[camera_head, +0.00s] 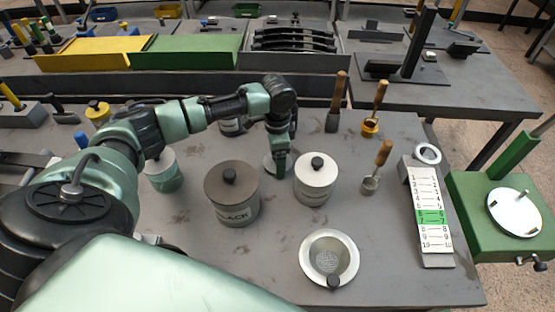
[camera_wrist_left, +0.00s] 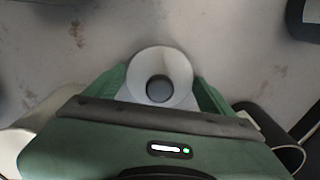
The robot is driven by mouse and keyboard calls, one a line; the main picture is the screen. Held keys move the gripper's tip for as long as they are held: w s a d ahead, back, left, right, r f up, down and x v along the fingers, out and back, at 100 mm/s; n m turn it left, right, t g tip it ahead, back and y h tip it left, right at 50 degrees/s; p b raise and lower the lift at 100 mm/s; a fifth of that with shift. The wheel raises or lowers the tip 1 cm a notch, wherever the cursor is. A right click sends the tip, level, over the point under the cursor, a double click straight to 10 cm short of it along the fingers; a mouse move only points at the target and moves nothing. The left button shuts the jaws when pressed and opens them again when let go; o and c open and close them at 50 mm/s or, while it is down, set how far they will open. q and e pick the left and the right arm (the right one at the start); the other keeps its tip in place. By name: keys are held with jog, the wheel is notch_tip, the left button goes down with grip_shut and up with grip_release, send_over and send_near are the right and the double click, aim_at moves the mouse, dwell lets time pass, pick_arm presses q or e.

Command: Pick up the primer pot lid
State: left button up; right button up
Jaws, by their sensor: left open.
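My left gripper (camera_head: 278,168) points down over the table between the pot marked BLACK (camera_head: 232,192) and a silver pot with a dark knob (camera_head: 316,181). A pale round lid (camera_head: 268,164) shows beside its fingers, mostly hidden by them. In the left wrist view the pale lid (camera_wrist_left: 174,62) with a dark grey knob lies between the two open green fingers (camera_wrist_left: 159,78). The fingers stand either side of it; whether they touch its rim cannot be told. No label on the lid is readable. My right gripper is not in view.
A green-grey pot (camera_head: 164,172) stands left, and another pot is partly hidden behind my arm. A strainer dish (camera_head: 345,243) lies in front, and a numbered board (camera_head: 428,205) lies near the right edge.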

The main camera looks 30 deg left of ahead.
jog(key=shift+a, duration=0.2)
pick_arm(q)
jog(key=c, duration=1)
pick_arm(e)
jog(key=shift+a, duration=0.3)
pick_arm(q)
jog(key=shift+r, duration=0.1)
